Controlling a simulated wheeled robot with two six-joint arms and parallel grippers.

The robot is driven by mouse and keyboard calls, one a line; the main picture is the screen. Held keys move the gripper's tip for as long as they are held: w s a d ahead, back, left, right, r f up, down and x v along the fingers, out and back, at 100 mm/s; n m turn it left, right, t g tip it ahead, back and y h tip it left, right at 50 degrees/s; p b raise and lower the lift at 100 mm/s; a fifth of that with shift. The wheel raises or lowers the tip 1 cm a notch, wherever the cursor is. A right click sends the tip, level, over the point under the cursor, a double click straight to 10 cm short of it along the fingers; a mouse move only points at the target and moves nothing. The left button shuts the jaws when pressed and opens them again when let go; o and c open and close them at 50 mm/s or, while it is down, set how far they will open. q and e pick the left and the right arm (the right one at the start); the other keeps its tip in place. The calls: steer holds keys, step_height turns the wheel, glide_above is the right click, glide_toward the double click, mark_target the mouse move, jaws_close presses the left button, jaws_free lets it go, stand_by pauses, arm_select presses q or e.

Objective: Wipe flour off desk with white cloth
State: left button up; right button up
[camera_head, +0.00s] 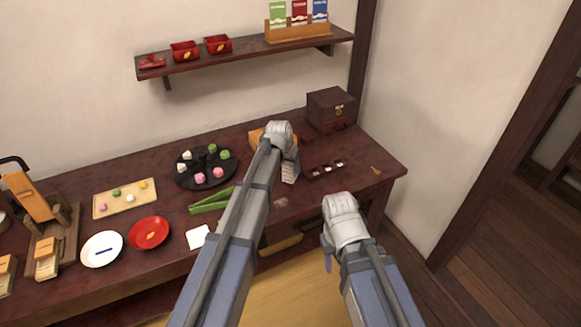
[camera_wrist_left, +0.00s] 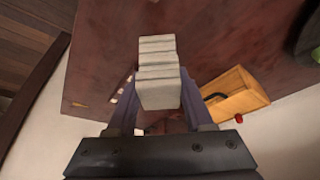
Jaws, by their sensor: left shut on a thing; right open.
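The folded white cloth (camera_head: 290,173) is between the fingers of my left gripper (camera_head: 287,163), over the right part of the dark red desk (camera_head: 350,183). In the left wrist view the cloth (camera_wrist_left: 157,80) is a layered pale block pinched between both fingers. Whether it touches the desk I cannot tell. A faint pale patch (camera_head: 281,202), perhaps flour, lies on the desk just in front of the cloth. My right gripper (camera_head: 328,252) is open and empty by the desk's front edge; its fingers are mostly hidden by the wrist.
Green tongs (camera_head: 212,200), a black platter (camera_head: 184,180) of sweets and a white square (camera_head: 199,236) lie left of my left arm. A wooden box (camera_wrist_left: 228,92) and a dark chest (camera_head: 330,109) stand behind.

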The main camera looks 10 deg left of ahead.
arm_select(q)
step_height(320, 180, up, 3)
steer(key=p, duration=0.3)
steer(key=shift+r, duration=0.1)
stand_by(0.4)
